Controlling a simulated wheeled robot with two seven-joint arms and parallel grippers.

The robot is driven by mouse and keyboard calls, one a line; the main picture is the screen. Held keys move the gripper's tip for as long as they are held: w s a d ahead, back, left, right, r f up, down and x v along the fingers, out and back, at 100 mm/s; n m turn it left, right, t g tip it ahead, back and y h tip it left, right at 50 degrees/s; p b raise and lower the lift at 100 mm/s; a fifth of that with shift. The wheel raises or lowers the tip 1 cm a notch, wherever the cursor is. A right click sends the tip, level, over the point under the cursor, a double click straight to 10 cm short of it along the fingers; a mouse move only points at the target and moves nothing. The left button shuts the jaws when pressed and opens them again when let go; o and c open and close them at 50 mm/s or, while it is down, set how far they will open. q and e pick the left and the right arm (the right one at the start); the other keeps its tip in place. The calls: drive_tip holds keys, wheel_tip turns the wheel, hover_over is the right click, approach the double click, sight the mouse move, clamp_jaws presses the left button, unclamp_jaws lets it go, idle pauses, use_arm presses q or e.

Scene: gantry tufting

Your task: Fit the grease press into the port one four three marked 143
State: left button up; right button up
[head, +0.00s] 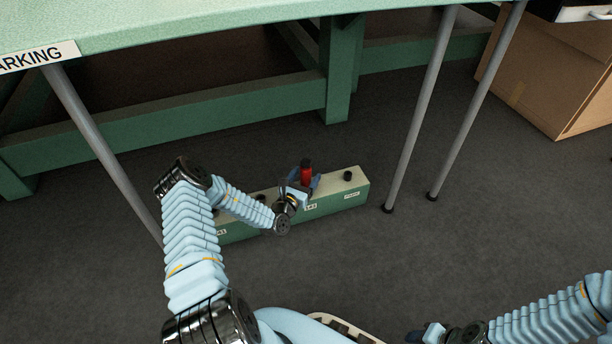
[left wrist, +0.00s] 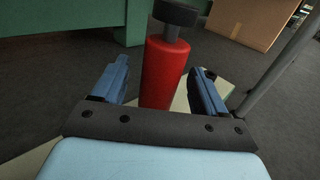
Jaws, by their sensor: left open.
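The grease press (head: 306,172) is a red cylinder with a black top. It stands upright at the middle of a long green block with a pale top (head: 357,181) on the floor; its lower end is hidden by my gripper. My left gripper (head: 302,186) is open, with one finger on each side of the press. In the left wrist view the red body (left wrist: 163,72) stands between the two blue fingers (left wrist: 160,82), with a visible gap at the right finger. The block's front has small labels, too small to read surely. My right gripper (head: 428,335) is partly cut off at the bottom edge.
A black round fitting (head: 347,176) sits on the block's right end. Grey table legs (head: 420,110) stand to the right, and another (head: 105,150) to the left. The green tabletop (head: 200,22) overhangs behind. A cardboard box (head: 555,80) is at the far right. Front floor is clear.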

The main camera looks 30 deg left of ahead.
use_arm(q)
drive_tip(key=s+d+p, duration=0.1)
drive_tip(key=s+p, duration=0.1)
drive_tip(key=s, duration=1.1)
